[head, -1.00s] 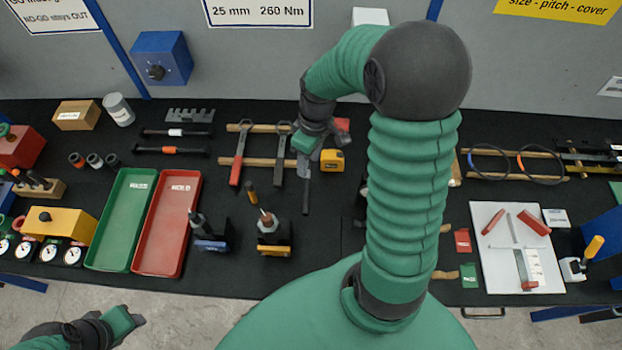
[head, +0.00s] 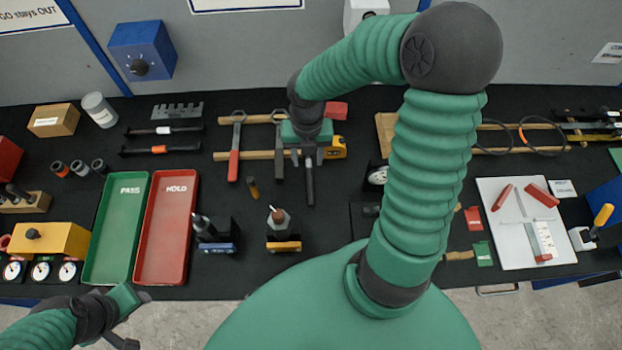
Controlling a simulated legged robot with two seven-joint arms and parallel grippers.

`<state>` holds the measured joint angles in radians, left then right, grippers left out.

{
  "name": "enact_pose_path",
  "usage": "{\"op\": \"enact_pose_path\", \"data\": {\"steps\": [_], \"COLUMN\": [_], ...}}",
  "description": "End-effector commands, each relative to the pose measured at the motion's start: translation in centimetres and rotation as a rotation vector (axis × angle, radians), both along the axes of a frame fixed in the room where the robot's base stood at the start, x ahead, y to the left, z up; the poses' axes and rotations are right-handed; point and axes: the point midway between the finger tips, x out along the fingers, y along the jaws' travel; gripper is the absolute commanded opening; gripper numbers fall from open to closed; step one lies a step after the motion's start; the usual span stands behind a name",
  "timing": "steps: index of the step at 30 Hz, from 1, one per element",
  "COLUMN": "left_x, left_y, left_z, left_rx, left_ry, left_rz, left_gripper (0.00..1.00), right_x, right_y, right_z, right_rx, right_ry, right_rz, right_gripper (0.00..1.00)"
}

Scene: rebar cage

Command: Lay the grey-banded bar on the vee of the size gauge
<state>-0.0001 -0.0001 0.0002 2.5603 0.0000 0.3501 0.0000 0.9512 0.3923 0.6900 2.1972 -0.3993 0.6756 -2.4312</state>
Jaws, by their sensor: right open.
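Two dark bars lie at the back left of the bench in the head view. One has a pale, white-to-grey band (head: 164,130); the other has an orange band (head: 158,150). Two small upright fixtures stand mid-bench, one with a blue front (head: 216,246) and one with a yellow front (head: 284,245). I cannot tell which thing is the size gauge, and no vee is clear. My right gripper (head: 308,158) is open, pointing down over the wooden tool rack, well right of the bars. My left gripper (head: 138,319) looks open and empty at the bench's front left edge.
A green tray (head: 115,230) and a red tray (head: 166,230) lie left of the fixtures. A grey notched block (head: 177,110) sits behind the bars. Wrenches and a yellow tape measure (head: 336,148) surround my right gripper.

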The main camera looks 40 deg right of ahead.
Motion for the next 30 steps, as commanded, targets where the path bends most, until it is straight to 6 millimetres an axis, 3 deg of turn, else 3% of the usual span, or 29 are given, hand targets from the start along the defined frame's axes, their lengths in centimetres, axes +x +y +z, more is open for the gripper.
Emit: {"op": "enact_pose_path", "data": {"steps": [1,8,15,22,30], "left_x": [0.0,0.0,0.0,0.0,0.0], "left_y": [0.0,0.0,0.0,0.0,0.0], "left_z": [-0.8,-1.4,-3.0,-2.9,-2.9], "left_rx": [0.0,0.0,0.0,0.0,0.0], "left_ry": [0.0,0.0,0.0,0.0,0.0], "left_rz": [0.0,0.0,0.0,0.0,0.0], "left_gripper": [0.41,0.41,0.41,0.41,0.41], "right_x": [0.0,-0.2,-0.7,-0.7,-0.7], "right_y": [0.1,0.0,-0.4,-0.5,-0.5], "right_z": [-1.6,-3.7,-8.0,-8.3,-8.2], "right_rx": [0.002,-0.001,0.001,-0.001,-0.001], "right_ry": [0.002,0.001,0.002,-0.002,0.0], "right_rz": [0.003,0.0,0.001,-0.002,-0.002], "right_gripper": [0.43,0.43,0.43,0.43,0.11]}}
